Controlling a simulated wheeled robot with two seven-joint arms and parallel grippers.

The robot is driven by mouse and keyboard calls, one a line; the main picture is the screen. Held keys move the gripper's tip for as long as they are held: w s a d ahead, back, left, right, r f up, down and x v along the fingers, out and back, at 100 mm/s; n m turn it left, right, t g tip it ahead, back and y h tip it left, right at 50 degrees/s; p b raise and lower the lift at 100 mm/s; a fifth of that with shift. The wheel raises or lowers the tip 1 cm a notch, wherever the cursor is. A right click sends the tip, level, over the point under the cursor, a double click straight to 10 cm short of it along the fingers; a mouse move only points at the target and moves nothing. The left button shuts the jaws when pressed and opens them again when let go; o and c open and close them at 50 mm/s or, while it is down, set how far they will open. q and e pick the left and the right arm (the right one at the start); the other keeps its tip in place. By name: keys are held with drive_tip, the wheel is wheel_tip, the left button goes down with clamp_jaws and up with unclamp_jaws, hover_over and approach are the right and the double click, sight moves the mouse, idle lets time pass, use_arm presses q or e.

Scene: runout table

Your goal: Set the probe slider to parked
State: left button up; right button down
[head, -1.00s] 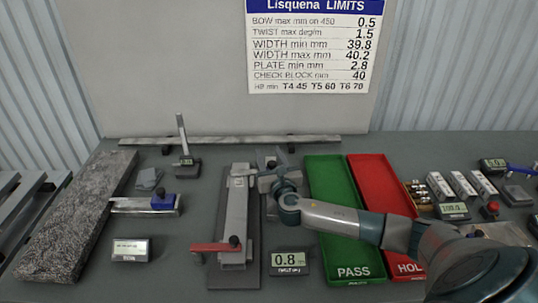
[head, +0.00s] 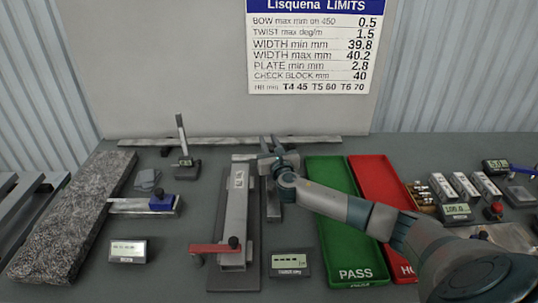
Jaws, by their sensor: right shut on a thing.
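The twist fixture (head: 238,205) stands mid-table, a long grey bar on a dark base with a red lever (head: 214,248) and black knob at its near end. Its display (head: 290,262) shows dashes. My right gripper (head: 268,160) is at the far right end of the fixture, shut on what appears to be the probe slider, which its fingers mostly hide. A short grey rail (head: 273,207) runs from beneath the gripper toward the near side. My left gripper is not in view.
A green PASS tray (head: 340,215) and a red tray (head: 385,200) lie under and beside my right arm. A height gauge (head: 185,160) stands behind.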

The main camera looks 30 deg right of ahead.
drive_tip(key=shift+w+d+r, duration=0.2)
drive_tip(key=shift+w+d, duration=0.4)
drive_tip(key=shift+w, duration=0.25)
drive_tip(key=c, duration=1.8)
unclamp_jaws()
drive_tip(key=o, duration=0.3)
drive_tip(key=shift+w+f, duration=0.15)
drive_tip(key=shift+f, duration=0.05)
